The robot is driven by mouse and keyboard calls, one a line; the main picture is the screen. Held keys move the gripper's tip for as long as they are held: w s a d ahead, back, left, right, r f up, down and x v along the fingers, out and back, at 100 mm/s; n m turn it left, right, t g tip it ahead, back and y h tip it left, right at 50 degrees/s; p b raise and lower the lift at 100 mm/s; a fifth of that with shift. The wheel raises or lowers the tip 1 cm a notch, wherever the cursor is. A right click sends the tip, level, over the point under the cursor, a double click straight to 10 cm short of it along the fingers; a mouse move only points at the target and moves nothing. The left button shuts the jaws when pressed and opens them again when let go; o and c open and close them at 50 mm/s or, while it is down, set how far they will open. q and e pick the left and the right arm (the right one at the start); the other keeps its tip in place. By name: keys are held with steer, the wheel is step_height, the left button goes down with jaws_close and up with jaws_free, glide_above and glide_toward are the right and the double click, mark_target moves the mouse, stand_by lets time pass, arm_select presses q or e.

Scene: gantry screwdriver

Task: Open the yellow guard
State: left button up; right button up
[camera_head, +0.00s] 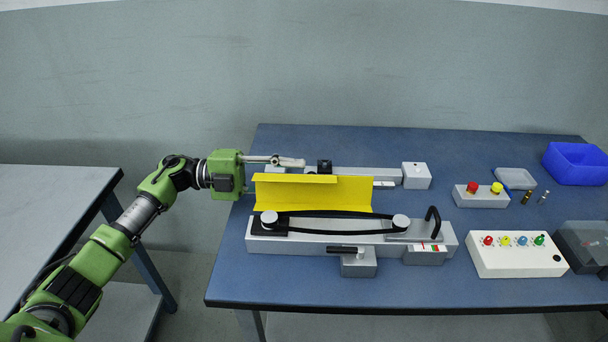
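The yellow guard (315,193) is a long bent sheet standing up along the back of a grey belt unit (330,243) on the blue table. Its broad face is towards me. The belt (330,213) and its two round pulleys (269,217) are uncovered in front of it. My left gripper (290,162) reaches in from the left, just above and behind the guard's upper left edge. I cannot tell whether it touches the guard. Its fingers look close together, but their opening is not clear. My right gripper is out of view.
A grey rail unit (415,175) lies behind the guard. A button box (481,195), a white control panel (516,254) and a blue bin (576,163) stand to the right. The blue table's (300,291) front strip is clear. Another table (45,215) stands left.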

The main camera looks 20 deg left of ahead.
arm_select(q)
steer(key=x, duration=0.2)
steer(key=shift+d, duration=0.3)
steer(key=shift+w+d, duration=0.1)
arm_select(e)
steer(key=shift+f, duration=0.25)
arm_select(q)
jaws_close()
steer(key=shift+s+d+r+m+b, duration=0.1)
steer(key=shift+s+r+m+b, duration=0.4)
steer(key=shift+m, duration=0.6)
steer(key=shift+s+d+r+m+b, duration=0.15)
steer(key=shift+s+r+m+b, duration=0.3)
steer(key=shift+m, duration=0.65)
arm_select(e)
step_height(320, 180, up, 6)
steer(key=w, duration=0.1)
arm_select(q)
steer(key=shift+r, duration=0.15)
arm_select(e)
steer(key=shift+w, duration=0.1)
